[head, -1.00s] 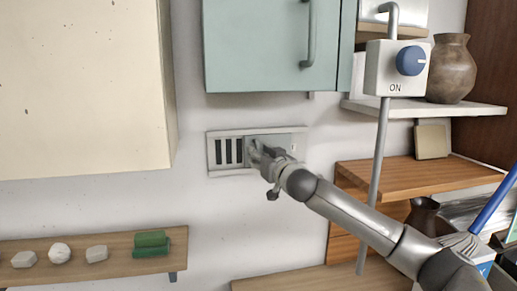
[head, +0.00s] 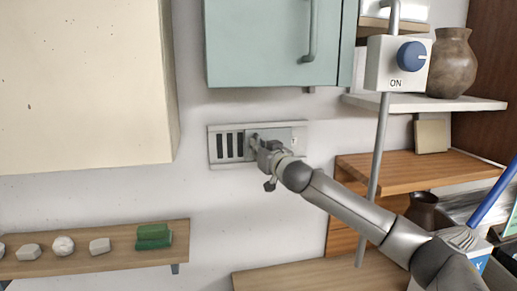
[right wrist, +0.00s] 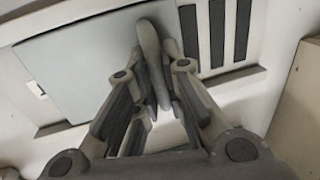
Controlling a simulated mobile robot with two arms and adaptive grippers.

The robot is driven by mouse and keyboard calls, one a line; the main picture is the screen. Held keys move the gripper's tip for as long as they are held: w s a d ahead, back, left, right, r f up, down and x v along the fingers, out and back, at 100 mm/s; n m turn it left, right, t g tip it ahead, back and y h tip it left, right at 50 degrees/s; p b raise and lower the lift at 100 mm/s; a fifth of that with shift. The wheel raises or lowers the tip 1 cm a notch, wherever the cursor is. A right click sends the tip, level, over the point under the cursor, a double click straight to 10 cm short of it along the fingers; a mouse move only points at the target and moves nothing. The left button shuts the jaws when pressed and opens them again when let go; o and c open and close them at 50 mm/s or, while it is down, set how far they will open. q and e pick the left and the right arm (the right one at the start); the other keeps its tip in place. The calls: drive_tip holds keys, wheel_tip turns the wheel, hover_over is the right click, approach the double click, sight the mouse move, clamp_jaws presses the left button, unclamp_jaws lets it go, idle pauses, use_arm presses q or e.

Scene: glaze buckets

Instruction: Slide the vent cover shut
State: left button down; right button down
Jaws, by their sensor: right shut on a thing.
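The vent (head: 213,148) is a pale rectangular frame on the white wall, below the teal cabinet. Its grey sliding cover (head: 283,135) lies over the right part, and several dark slots show uncovered at the left. In the right wrist view the cover (right wrist: 80,60) is on the left and the dark slots are on the right. My right gripper (head: 258,146) is at the cover's left end, its fingers shut on the upright grey handle (right wrist: 150,48), which shows between them in the right wrist view. The fingers and wrist hide part of the cover. My left gripper is out of view.
A teal cabinet (head: 260,45) hangs above the vent and a cream cabinet (head: 85,80) juts out at left. A shelf (head: 90,262) with stones and green blocks is below left. A switch box (head: 398,63) on a grey pole stands at right.

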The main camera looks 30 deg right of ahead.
drive_tip(key=a, duration=0.3)
drive_tip(key=w+a+b, duration=0.1)
drive_tip(key=a, duration=0.2)
drive_tip(key=w+a+b, duration=0.1)
drive_tip(key=a, duration=0.2)
drive_tip(key=shift+w, duration=0.15)
drive_tip(key=shift+w+a+r, duration=0.1)
drive_tip(key=shift+a+r, duration=0.05)
drive_tip(key=shift+a, duration=0.25)
drive_tip(key=c, duration=1.5)
unclamp_jaws()
drive_tip(key=shift+w+a, duration=0.1)
drive_tip(key=shift+a, duration=0.15)
